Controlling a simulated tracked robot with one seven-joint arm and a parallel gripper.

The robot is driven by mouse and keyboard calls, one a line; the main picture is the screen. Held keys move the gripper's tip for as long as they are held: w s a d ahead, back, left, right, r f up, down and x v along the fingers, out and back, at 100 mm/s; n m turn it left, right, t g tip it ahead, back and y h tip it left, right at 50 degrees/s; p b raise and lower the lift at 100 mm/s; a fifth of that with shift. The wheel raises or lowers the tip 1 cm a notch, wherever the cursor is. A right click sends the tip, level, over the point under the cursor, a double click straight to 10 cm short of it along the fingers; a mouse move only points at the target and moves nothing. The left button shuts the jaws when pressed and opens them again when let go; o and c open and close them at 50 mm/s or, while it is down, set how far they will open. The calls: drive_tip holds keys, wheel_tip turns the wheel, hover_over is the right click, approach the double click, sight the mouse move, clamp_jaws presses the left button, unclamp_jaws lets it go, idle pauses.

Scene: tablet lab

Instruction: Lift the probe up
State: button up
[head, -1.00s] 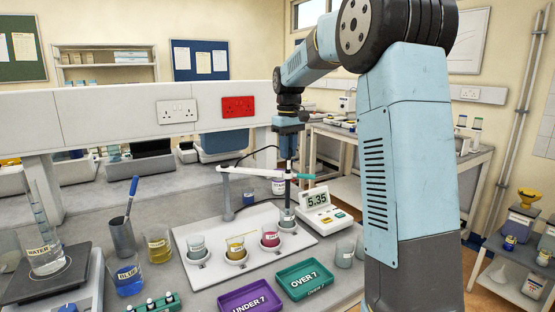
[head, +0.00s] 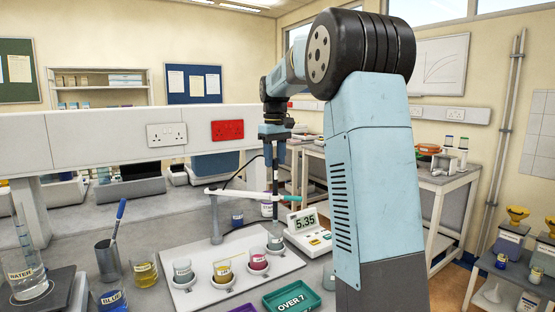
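The probe (head: 275,180) is a thin dark upright rod with a black cable. It hangs straight down from my gripper (head: 273,138) in the middle of the head view. My gripper's fingers are small and dark and appear closed around the probe's top. The probe passes by the white and teal arm of the probe stand (head: 216,220). Its lower end is over the rightmost beaker (head: 276,242) on the white tray (head: 240,287). I cannot tell whether the tip is inside that beaker or just above it.
Beakers with grey, yellow (head: 222,271) and pink (head: 258,261) liquid stand left of the probe. The meter (head: 305,230) reads 5.35 on the right. The low wall with sockets (head: 150,140) runs behind.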

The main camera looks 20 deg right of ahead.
drive_tip(key=shift+o, duration=0.3)
wheel_tip(320, 180, up, 14)
drive_tip(key=shift+f, duration=0.2)
idle(0.3)
idle(0.4)
